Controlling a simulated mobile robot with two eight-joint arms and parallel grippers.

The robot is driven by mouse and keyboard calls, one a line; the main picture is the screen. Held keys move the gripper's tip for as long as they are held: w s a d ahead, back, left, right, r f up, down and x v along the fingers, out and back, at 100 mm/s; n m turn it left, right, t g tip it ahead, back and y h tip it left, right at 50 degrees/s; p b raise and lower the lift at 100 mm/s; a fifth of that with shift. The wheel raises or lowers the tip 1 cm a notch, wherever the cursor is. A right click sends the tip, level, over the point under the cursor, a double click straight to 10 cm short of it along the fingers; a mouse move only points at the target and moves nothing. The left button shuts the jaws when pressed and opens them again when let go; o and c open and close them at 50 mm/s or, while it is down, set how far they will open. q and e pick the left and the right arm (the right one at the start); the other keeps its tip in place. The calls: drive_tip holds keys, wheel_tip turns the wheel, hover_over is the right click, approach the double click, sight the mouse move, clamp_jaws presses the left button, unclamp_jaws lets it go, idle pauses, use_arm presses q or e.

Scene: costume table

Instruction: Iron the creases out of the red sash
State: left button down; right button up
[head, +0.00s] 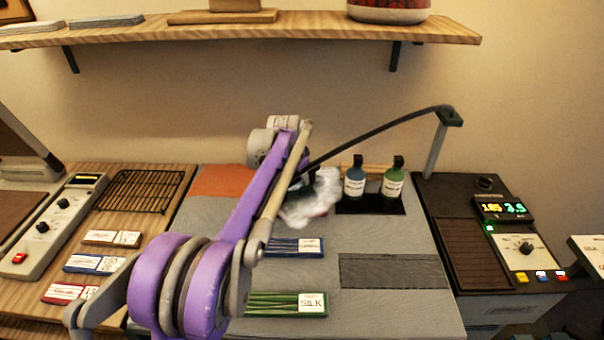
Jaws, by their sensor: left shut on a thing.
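An orange-red cloth (223,180), which looks like the red sash, lies flat at the back left of the grey ironing mat (385,235). My left arm crosses in front of it and hides its right part, so I cannot make out creases. My left gripper (290,183) is over the back middle of the mat, right of the cloth's visible part. It is shut on a dark thing at the cord's end, apparently the iron (299,180), mostly hidden by my arm. My right gripper is not in view.
A black cord (380,127) runs to a post on the control unit (500,235) at right. Blue (355,178) and green (392,180) bottles stand at the mat's back. Blue (285,247) and green (270,303) labelled strips lie on the mat. A shelf (310,32) hangs above.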

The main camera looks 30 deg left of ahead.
sight(299, 189)
use_arm(q)
drive_tip(key=shift+f+b, duration=0.55)
drive_tip(key=shift+f, duration=1.1)
drive_tip(key=shift+s+a+r, duration=0.1)
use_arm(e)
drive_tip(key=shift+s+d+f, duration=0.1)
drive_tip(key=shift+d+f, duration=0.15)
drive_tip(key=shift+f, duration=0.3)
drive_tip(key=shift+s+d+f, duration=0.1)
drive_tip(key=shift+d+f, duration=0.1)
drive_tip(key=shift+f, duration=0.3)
